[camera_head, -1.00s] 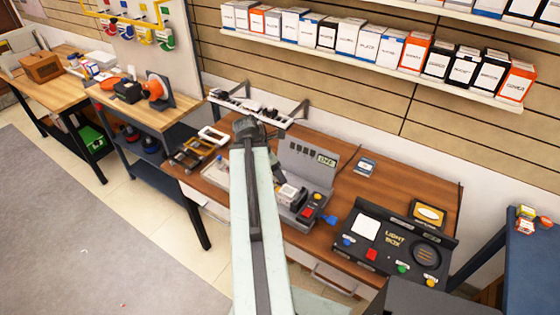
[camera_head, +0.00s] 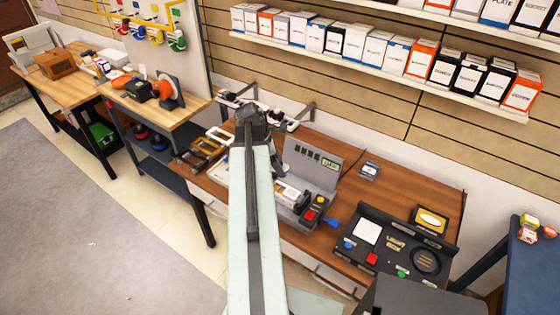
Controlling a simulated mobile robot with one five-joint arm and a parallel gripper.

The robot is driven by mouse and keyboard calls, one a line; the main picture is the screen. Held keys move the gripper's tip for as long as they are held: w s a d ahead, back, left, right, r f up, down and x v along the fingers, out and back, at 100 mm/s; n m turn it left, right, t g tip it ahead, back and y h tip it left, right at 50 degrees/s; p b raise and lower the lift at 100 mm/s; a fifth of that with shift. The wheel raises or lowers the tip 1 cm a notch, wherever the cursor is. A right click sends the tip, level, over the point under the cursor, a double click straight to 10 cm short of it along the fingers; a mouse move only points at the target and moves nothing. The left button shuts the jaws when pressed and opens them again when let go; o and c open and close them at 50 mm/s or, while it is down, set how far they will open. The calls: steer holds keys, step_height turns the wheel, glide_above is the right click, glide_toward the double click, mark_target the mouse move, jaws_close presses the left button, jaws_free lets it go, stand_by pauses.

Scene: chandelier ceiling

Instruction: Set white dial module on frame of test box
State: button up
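The grey test box (camera_head: 322,174) stands on the brown bench, with an upright panel at its back and red and yellow buttons at its right end. A small whitish block (camera_head: 290,191) shows at the left part of its base. It may be the white dial module, but its dial is too small to make out, and I cannot tell whether it is seated on the frame. My arm reaches up over the bench, just left of the test box. My gripper (camera_head: 276,160) is mostly hidden behind the dark wrist, so its fingers and any hold are unclear.
A black light box (camera_head: 398,240) stands to the right of the test box. Brown and pale frames (camera_head: 207,149) lie left of my arm. A small shelf (camera_head: 262,110) sits on the wall behind. Bare bench top (camera_head: 392,185) lies to the right.

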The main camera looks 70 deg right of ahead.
steer(key=shift+f+b, duration=3.25)
steer(key=shift+f, duration=0.15)
steer(key=shift+w, duration=0.1)
steer(key=shift+f+b, duration=0.8)
steer(key=shift+f, duration=0.15)
steer(key=shift+f+b, duration=0.45)
steer(key=shift+b, duration=0.15)
steer(key=shift+f, duration=0.1)
steer(key=o, duration=1.4)
steer(key=shift+o, duration=0.2)
